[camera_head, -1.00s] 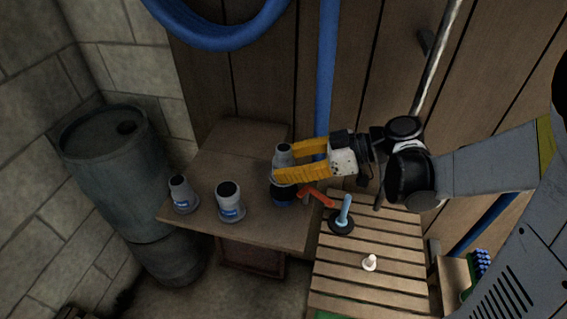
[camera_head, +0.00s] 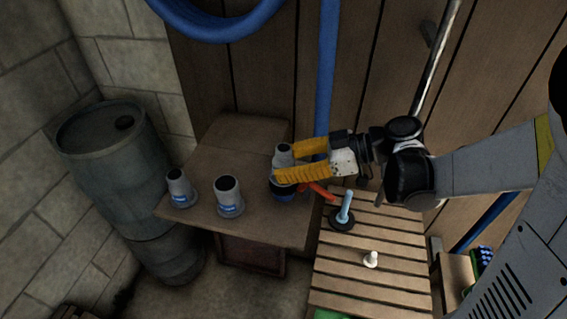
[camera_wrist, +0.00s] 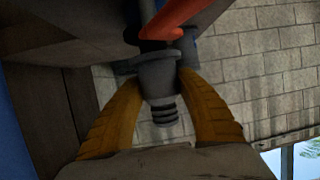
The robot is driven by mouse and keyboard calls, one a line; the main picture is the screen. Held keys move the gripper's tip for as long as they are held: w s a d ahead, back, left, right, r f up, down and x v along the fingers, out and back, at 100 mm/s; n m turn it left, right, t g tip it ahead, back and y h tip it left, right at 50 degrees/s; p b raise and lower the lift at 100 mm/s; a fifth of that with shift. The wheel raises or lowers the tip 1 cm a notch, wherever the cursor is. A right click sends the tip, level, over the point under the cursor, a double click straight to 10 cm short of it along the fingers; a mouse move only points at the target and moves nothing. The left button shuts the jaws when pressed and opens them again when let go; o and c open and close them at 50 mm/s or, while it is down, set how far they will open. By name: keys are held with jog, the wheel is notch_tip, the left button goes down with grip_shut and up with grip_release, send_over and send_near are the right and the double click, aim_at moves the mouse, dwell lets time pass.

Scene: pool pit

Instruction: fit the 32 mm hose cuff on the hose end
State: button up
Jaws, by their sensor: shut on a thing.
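My gripper (camera_head: 285,164) has its yellow fingers shut on a grey hose cuff (camera_head: 283,150) at the right side of the small wooden table. In the wrist view the grey cuff (camera_wrist: 158,68) sits between the fingers, with a dark ribbed end. Below the fingers a dark and blue round part (camera_head: 283,194) shows; I cannot tell if it belongs to the cuff or lies under it. Two more grey cuffs with blue labels, one at the left (camera_head: 179,187) and one at the middle (camera_head: 228,197), stand upright on the table's front edge. I cannot make out the hose end.
The wooden table (camera_head: 235,150) has bare room at its back. A red handle (camera_head: 318,192) is close to the held cuff. A blue pipe or hose (camera_head: 326,80) runs down the wall. A slatted bench (camera_head: 340,265) holds a light-blue-handled tool (camera_head: 345,212). A barrel (camera_head: 110,170) stands left.

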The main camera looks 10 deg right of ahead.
jog(key=shift+f+b, duration=0.65)
jog(key=shift+f, duration=0.05)
jog(key=shift+f+b, duration=0.35)
dwell(0.6)
jog(key=o, duration=1.7)
jog(key=shift+o, duration=0.2)
jog(key=p+v, duration=0.3)
jog(key=v, duration=0.8)
